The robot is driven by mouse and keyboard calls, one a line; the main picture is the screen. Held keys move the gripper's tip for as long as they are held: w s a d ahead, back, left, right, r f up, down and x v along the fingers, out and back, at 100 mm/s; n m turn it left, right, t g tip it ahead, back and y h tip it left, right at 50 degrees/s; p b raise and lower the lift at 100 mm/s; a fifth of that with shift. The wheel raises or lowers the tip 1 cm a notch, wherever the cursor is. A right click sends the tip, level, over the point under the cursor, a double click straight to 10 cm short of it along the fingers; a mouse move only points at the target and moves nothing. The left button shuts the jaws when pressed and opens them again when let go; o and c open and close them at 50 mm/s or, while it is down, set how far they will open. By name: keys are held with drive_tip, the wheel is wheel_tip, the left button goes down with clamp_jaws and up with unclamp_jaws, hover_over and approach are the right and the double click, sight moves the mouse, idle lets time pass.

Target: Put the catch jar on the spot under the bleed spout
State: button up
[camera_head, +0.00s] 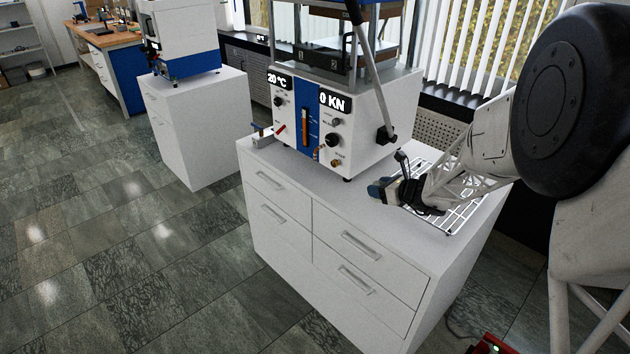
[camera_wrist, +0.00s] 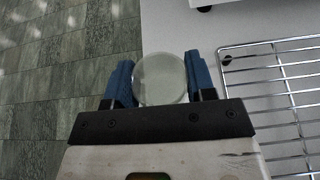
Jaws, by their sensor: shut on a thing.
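The catch jar (camera_wrist: 161,78), a pale, see-through round thing seen from above, sits between the blue fingers of my gripper (camera_wrist: 160,84) in the wrist view. The fingers are shut on its sides. In the head view my gripper (camera_head: 384,190) is over the right part of the white cabinet top, and the jar cannot be made out there. The press (camera_head: 345,118) stands behind and to the left of my gripper.
A wire rack (camera_head: 465,215) lies on the cabinet top (camera_head: 345,195), beside and under my gripper; it also shows at the right of the wrist view (camera_wrist: 285,90). A lever (camera_head: 372,80) slopes down the press's right side. The top before the press looks clear.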

drive_tip(key=shift+w+r+m+t+h, duration=1.9)
drive_tip(key=shift+w+r+m+h, duration=3.05)
drive_tip(key=shift+r, duration=3)
drive_tip(key=s+a+f+m+h, duration=0.1)
drive_tip(key=s+a+f+h, duration=0.1)
drive_tip(key=a+f, duration=0.9)
drive_tip(key=s+a+f+m+h, duration=0.2)
drive_tip(key=s+a+f, duration=0.1)
drive_tip(key=a+f, duration=0.9)
drive_tip(key=shift+a+f+g, duration=0.2)
drive_tip(key=shift+a+g, duration=0.2)
drive_tip(key=shift+a, duration=1.65)
drive_tip(key=shift+h, duration=0.25)
drive_tip(key=shift+w, duration=0.1)
drive_tip(key=w+d, duration=0.1)
drive_tip(key=w, duration=0.3)
drive_tip(key=w+d, duration=0.2)
drive_tip(key=w, duration=0.2)
drive_tip(key=w+d, duration=0.2)
drive_tip(key=w, duration=0.3)
drive_tip(key=shift+d, duration=0.2)
